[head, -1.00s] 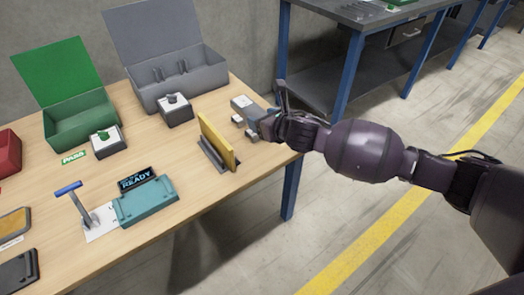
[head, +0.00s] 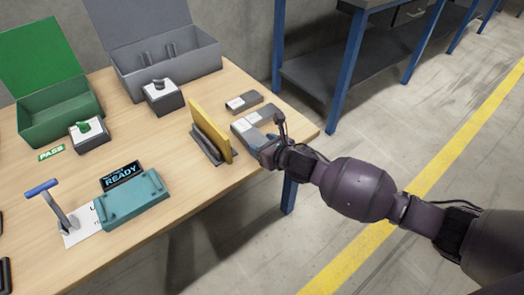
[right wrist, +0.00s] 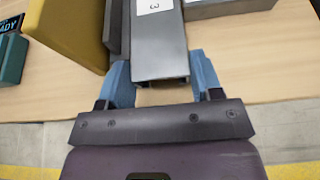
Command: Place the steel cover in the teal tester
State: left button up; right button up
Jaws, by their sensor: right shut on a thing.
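The teal tester (head: 133,200) stands at the front of the wooden table, with a small screen reading "READY" (head: 122,175) behind it. A grey steel cover (head: 245,132) with a white label lies near the table's right end, right of the yellow panel. My right gripper (head: 266,147) is at the cover's near end. In the right wrist view the cover (right wrist: 160,55) is a channel shape, and the blue fingers (right wrist: 163,78) sit on either side of its end, shut on it. The fingertips are partly hidden in the head view. My left gripper is not in view.
An upright yellow panel (head: 210,127) in a grey stand is between cover and tester. Another grey labelled piece (head: 244,102) lies behind. A blue-handled lever (head: 42,188) stands left of the tester. Green (head: 60,108) and grey (head: 170,68) open boxes are at the back.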

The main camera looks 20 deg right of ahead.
notch_tip(320, 180, down, 3)
jog(key=shift+s+r, duration=0.1)
jog(key=shift+r, duration=0.1)
jog(key=shift+f+b, duration=0.3)
jog(key=shift+b, duration=0.05)
jog(key=shift+r, duration=0.3)
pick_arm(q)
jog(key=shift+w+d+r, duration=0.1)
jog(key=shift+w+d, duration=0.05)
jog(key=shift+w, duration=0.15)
pick_arm(e)
jog(key=shift+f, duration=0.1)
jog(key=o, duration=1.1)
jog(key=shift+f, duration=0.1)
